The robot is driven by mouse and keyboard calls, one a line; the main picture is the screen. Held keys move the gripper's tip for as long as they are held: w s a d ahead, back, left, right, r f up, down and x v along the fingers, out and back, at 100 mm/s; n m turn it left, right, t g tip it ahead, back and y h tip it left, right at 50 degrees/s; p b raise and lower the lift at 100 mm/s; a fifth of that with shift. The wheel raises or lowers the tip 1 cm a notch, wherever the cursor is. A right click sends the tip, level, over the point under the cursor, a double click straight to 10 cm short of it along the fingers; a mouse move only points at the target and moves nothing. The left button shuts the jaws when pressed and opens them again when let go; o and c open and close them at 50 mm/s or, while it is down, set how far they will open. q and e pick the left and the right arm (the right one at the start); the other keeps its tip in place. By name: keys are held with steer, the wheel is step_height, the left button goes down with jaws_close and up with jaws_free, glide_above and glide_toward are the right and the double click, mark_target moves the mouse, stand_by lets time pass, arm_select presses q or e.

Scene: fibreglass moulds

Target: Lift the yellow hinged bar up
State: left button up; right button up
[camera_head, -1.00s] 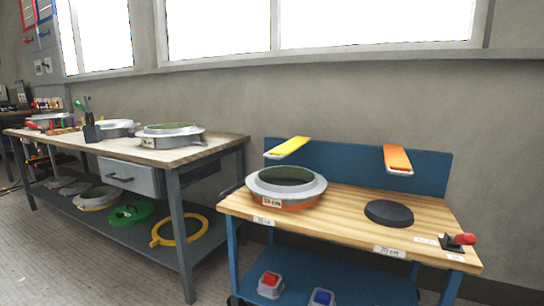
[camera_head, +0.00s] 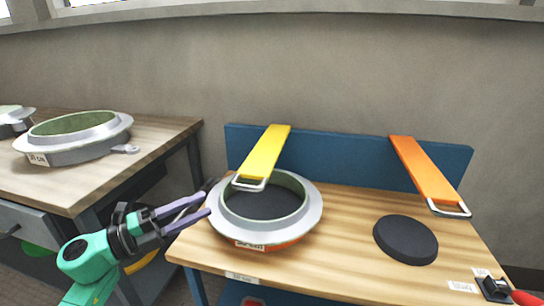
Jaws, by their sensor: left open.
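The yellow hinged bar (camera_head: 266,153) slopes forward and down from the top of the blue back panel (camera_head: 330,160). Its wire handle (camera_head: 249,184) is at the front end, over the back part of the round grey mould (camera_head: 312,222); I cannot tell whether they touch. My left gripper (camera_head: 206,205) is open and empty. In the picture its fingertips are at the left rim of the mould, left of and below the handle; contact with the rim is unclear. My right gripper is not in view.
An orange bar (camera_head: 424,170) with a wire handle slopes from the same panel on the right. A dark disc (camera_head: 405,240) lies on the wooden top (camera_head: 345,250). A red-handled part (camera_head: 522,297) is at the lower right. Another bench (camera_head: 150,150) with moulds stands left.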

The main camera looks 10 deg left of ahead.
mark_target(249, 186)
arm_select(q)
steer(key=x, duration=0.9)
steer(key=s+p+x, duration=0.1)
steer(key=x, duration=0.4)
steer(key=shift+w+d+r, duration=0.15)
steer(key=shift+d+r, duration=0.15)
steer(key=shift+d, duration=0.3)
jaws_close()
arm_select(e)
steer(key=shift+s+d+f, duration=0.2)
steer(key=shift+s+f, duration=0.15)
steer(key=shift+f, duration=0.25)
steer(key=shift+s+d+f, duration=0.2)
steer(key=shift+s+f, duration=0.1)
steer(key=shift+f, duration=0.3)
arm_select(q)
steer(key=shift+r, duration=0.2)
